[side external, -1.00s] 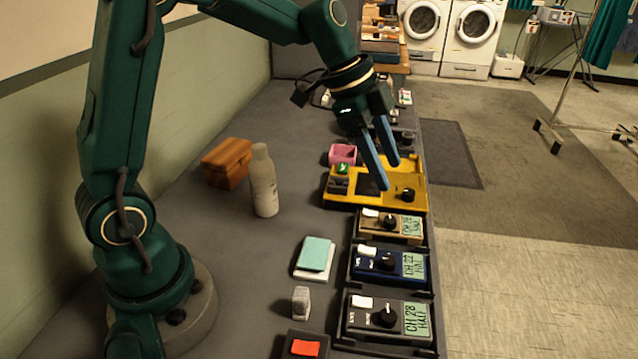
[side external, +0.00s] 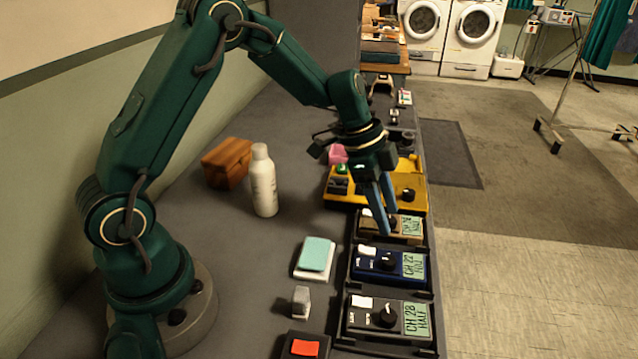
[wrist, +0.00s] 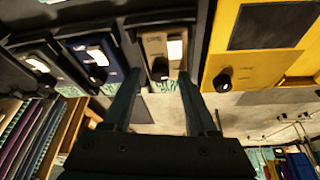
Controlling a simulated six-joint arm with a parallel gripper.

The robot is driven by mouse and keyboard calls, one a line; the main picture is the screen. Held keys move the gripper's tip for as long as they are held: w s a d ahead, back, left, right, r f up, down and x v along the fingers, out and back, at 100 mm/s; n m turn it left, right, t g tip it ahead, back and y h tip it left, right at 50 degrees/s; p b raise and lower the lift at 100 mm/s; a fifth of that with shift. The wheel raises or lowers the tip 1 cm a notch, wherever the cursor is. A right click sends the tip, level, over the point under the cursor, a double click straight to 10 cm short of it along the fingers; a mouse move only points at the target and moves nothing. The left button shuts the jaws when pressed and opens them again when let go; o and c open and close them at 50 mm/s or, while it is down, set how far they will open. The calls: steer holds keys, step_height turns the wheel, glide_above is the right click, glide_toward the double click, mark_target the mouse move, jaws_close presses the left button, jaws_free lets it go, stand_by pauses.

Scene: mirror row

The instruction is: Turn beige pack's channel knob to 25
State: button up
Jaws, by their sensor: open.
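The beige pack (side external: 408,238) sits in the black rack between the blue pack and the yellow unit. Its black channel knob (wrist: 160,68) shows in the wrist view, between my fingertips in the picture; contact is not visible. In the side view my fingers partly cover the pack and knob. The pack's green display (side external: 412,225) is too small and angled to read surely. A white switch (wrist: 175,48) is beside the knob. My gripper (side external: 388,221) is open and empty, pointing down at the pack; it also shows in the wrist view (wrist: 159,76).
The blue pack (side external: 380,272) reads CH 22 HALF and the black pack (side external: 370,317) CH 28 HALF. The yellow unit (side external: 340,199) with its own knob (side external: 408,194) is close behind. A white bottle (side external: 264,185) and wooden box (side external: 228,165) stand left on the table.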

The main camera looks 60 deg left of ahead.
jaws_close()
steer(key=shift+n, duration=0.3)
steer(key=n+t, duration=0.1)
steer(key=n, duration=0.2)
steer(key=shift+s+d+y, duration=0.15)
steer(key=shift+y, duration=0.25)
steer(key=shift+d+n+t+y, duration=0.1)
steer(key=shift+n+t+y, duration=0.2)
steer(key=shift+n, duration=0.75)
steer(key=shift+d+n+t+y, duration=0.15)
steer(key=shift+n+y, duration=0.25)
steer(key=shift+n, duration=0.65)
steer(key=shift+a, duration=0.1)
jaws_free()
steer(key=shift+a, duration=0.1)
